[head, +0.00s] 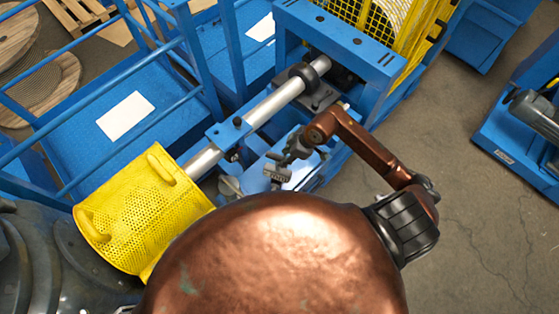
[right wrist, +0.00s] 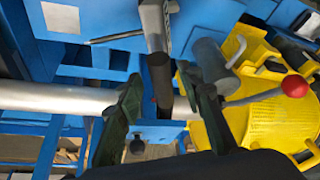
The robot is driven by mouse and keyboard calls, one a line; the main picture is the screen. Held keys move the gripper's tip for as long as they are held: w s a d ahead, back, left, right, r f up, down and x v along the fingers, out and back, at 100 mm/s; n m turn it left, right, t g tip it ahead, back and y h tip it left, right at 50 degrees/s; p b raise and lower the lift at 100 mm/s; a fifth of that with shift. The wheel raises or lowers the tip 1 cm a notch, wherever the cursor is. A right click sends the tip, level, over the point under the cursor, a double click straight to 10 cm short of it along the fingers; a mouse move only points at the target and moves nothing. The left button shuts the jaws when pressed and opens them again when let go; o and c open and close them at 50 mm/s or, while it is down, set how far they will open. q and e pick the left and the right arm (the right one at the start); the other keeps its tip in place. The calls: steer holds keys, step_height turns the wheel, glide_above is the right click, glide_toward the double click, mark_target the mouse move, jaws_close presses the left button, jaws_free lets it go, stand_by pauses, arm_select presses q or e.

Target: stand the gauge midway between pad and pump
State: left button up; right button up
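My right gripper (head: 284,160) is over a small pale blue surface (head: 251,182) beside the silver shaft. In the right wrist view its two dark fingers (right wrist: 160,86) are spread, with visible gaps around a dark-ended grey bar (right wrist: 154,38) between them. I cannot tell whether this bar is the gauge. A grey cylinder (right wrist: 209,64) and a lever with a red knob (right wrist: 295,86) are on the right in that view; they may be the pump. A white rectangle (right wrist: 61,17) lies on blue at upper left, perhaps the pad. My left gripper is out of view.
The long silver shaft (head: 272,103) runs through blue supports beside the work spot. A yellow perforated guard (head: 135,215) stands at lower left. Blue railings (head: 207,60) and a yellow mesh cage (head: 425,30) are behind. Bare floor (head: 450,130) lies to the right.

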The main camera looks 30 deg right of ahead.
steer(key=shift+v, duration=1.9)
